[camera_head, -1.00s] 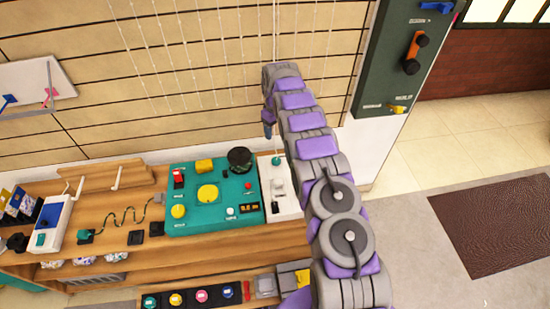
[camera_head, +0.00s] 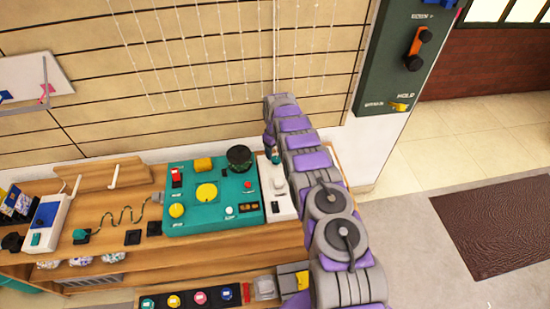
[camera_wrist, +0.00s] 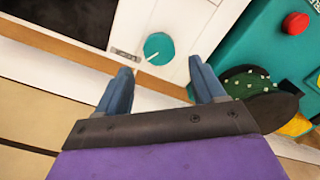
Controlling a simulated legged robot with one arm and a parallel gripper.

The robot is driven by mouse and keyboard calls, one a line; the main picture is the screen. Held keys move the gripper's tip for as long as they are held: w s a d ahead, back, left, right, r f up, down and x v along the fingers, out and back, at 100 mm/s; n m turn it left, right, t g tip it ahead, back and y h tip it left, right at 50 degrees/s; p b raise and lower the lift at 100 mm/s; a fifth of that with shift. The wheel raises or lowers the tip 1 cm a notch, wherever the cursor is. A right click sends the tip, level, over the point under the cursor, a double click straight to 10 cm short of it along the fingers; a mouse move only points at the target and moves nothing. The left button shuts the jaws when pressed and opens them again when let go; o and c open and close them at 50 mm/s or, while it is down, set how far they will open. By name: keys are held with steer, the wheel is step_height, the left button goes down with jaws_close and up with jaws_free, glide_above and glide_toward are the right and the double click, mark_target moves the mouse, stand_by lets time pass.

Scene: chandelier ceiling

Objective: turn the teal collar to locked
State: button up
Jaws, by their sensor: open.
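The teal collar (camera_wrist: 159,48) is a round knob with a white pointer line, set on a white panel (camera_wrist: 190,22). In the wrist view it lies just beyond my gripper (camera_wrist: 164,80), centred between the two blue fingers and apart from both. The fingers are spread and hold nothing. The pointer line runs toward the lower left, near a small label too small to read. In the head view the collar (camera_head: 276,160) shows only partly beside my gripper (camera_head: 269,150), which hangs over the white panel's far end.
A teal console (camera_head: 211,212) with a green-black dial (camera_head: 239,157) and yellow knobs stands left of the white panel. A tiled wall rises close behind. A dark green wall box (camera_head: 405,60) is at the right.

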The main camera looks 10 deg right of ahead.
mark_target(275, 158)
step_height(275, 158, down, 4)
steer(key=shift+f+b, duration=0.2)
steer(key=shift+b, duration=0.2)
steer(key=c, duration=1.1)
